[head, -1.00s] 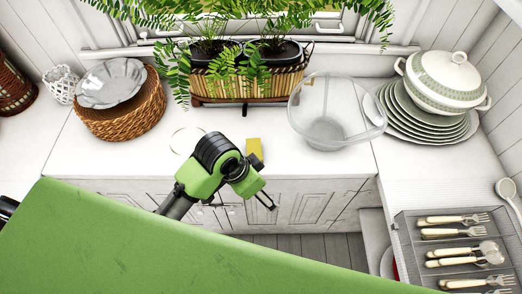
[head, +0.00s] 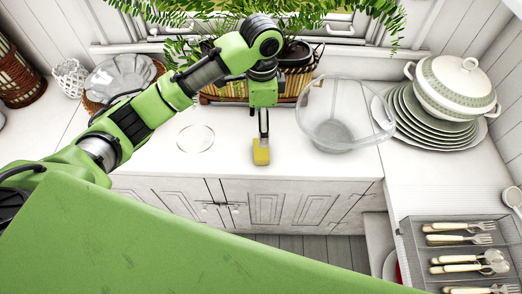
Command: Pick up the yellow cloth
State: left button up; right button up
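The yellow cloth (head: 261,154) is a small yellow piece at the front of the white counter, near its edge, between a thin ring and a clear bowl. My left arm reaches in from the left and bends down over the counter. My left gripper (head: 263,136) points down directly at the cloth and covers its upper part. The fingers look narrow and edge-on, so I cannot tell whether they are open or closed on it. My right gripper is not in view.
A clear bowl (head: 338,122) stands right of the cloth, and a thin ring (head: 195,139) lies left. A planter (head: 290,90) is behind my gripper. Stacked plates (head: 437,128), a tureen (head: 455,90) and a cutlery tray (head: 410,250) are at right. A basket tray is partly hidden at left.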

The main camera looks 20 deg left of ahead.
pick_arm(q)
jog(key=p, duration=0.1)
send_over(261, 149)
jog(key=f, duration=0.8)
jog(key=shift+w+f, duration=0.15)
jog(key=shift+w, duration=0.05)
jog(key=shift+f+p, duration=0.3)
jog(key=shift+f, duration=0.05)
notch_tip(261, 149, down, 4)
jog(key=shift+s+r+p, duration=0.15)
jog(key=shift+r+p, duration=0.05)
jog(key=shift+p, duration=0.3)
jog(key=shift+f, duration=0.45)
jog(key=shift+c, duration=0.3)
jog(key=c, duration=1.1)
